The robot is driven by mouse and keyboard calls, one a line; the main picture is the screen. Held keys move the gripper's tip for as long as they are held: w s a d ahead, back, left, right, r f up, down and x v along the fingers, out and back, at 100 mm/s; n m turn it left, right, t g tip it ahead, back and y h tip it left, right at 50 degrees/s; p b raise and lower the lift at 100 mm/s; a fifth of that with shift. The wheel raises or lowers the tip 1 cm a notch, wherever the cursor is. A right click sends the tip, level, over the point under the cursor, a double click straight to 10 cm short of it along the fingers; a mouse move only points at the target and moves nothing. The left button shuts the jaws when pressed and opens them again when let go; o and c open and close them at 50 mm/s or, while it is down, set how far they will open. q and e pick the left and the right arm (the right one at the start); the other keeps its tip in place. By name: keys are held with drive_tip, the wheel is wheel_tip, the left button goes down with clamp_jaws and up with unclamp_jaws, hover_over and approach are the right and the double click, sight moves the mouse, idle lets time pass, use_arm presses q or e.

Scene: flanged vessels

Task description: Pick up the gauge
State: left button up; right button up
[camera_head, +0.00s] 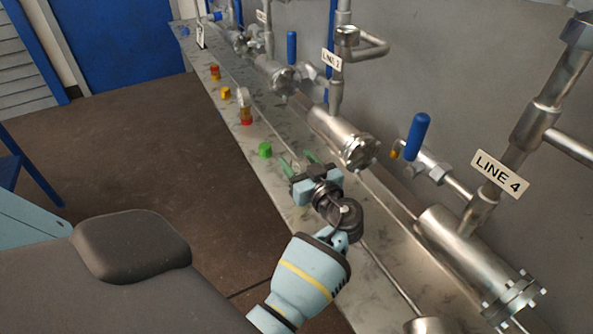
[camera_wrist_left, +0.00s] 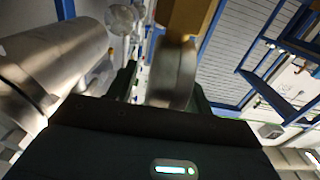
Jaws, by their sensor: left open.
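The gauge (camera_head: 244,97) appears to be the pale disc on a brass-coloured fitting with a red base, standing on the bench's near side. My left gripper (camera_head: 298,161) is open above the bench, nearer to me than the gauge and apart from it in the head view. In the left wrist view, a grey body (camera_wrist_left: 172,75) with a brass-coloured part (camera_wrist_left: 187,15) lines up between the open fingers. It looks like the gauge seen edge-on, and I cannot tell the distance. My right gripper is out of view.
A green part (camera_head: 265,150) sits on the bench close to my left gripper. Yellow (camera_head: 225,92) and red-yellow (camera_head: 214,72) parts stand farther along. Flanged vessels (camera_head: 343,138) with pipes and blue-handled valves (camera_head: 417,136) line the right side.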

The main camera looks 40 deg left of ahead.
use_arm(q)
drive_tip(key=shift+w+a, duration=0.15)
drive_tip(key=shift+a, duration=0.15)
drive_tip(key=shift+d, duration=0.1)
drive_tip(key=shift+c, duration=0.4)
clamp_jaws()
drive_tip(key=shift+r, duration=0.2)
